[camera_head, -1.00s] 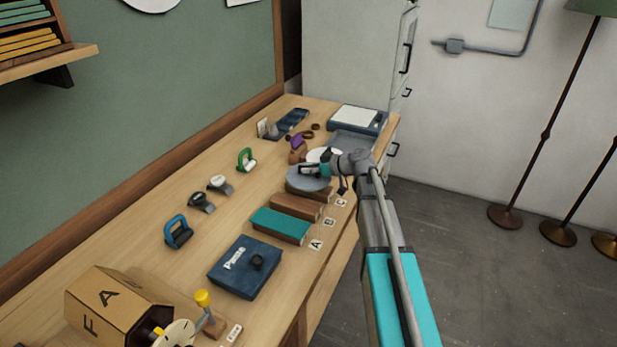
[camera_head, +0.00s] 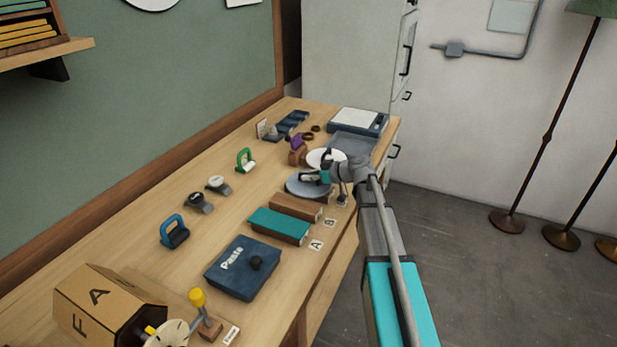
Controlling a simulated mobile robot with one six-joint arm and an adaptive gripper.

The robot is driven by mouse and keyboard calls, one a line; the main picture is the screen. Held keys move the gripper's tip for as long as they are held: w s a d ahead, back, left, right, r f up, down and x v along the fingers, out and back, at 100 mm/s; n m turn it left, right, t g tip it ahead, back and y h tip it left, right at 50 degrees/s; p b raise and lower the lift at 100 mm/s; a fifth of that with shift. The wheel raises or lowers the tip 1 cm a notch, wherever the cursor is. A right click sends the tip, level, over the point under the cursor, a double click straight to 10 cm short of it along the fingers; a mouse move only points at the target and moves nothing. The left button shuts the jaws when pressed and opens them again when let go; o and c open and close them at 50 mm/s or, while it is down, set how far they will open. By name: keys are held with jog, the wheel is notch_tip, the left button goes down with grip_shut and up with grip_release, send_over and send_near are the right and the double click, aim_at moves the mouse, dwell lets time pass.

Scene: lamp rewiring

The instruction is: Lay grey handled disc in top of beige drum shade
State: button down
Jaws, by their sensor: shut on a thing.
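The grey disc (camera_head: 303,188) lies roughly level under my gripper (camera_head: 314,177), near the right edge of the workbench. My gripper is shut on its handle, which the fingers largely hide. The disc covers most of what is below it, and I cannot tell whether it rests on something or hangs just above. I cannot make out a beige drum shade for certain. A pale round thing (camera_head: 318,158) shows just behind my gripper, partly hidden by it.
A teal block (camera_head: 279,225) and a brown block (camera_head: 296,206) lie in front of the disc by lettered labels. A dark blue box (camera_head: 242,268) is nearer. Blue (camera_head: 174,231) and green (camera_head: 245,160) handled tools stand left. A scale (camera_head: 357,121) is at the back.

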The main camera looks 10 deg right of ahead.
jog(key=shift+f, duration=0.25)
jog(key=c, duration=0.6)
grip_release()
jog(key=shift+c, duration=0.2)
jog(key=p+v, duration=0.4)
jog(key=v, duration=1)
jog(key=shift+f+p, duration=0.2)
jog(key=shift+p, duration=0.2)
jog(key=shift+o, duration=0.4)
jog(key=shift+w, duration=0.1)
